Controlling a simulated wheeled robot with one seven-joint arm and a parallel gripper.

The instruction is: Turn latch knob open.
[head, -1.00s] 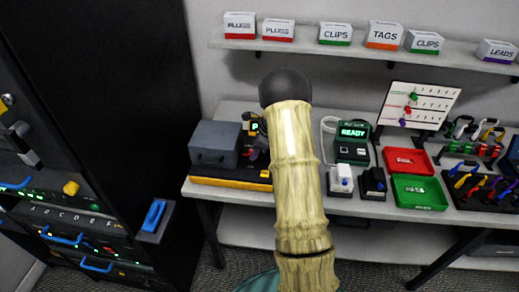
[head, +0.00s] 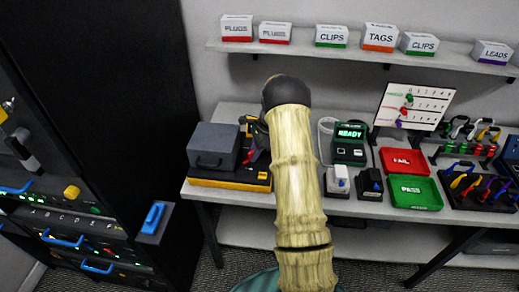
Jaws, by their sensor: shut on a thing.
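My arm (head: 296,180) rises from the bottom middle to a dark joint (head: 286,90) and covers part of the bench. I cannot make out my gripper in this view. No thing is clearly readable as the latch knob. A yellow knob (head: 72,192) is on the dark rack at the left. Higher up, near the left edge, are a small brass-coloured part (head: 8,106) and a dark grey elongated part (head: 20,148); I cannot tell what either is.
The bench (head: 235,209) holds a grey case (head: 213,146), a READY device (head: 349,146), a red FAIL tray (head: 404,162) and a green PASS tray (head: 413,192). The dark rack with blue handles (head: 62,240) fills the left. A shelf (head: 370,55) carries labelled boxes.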

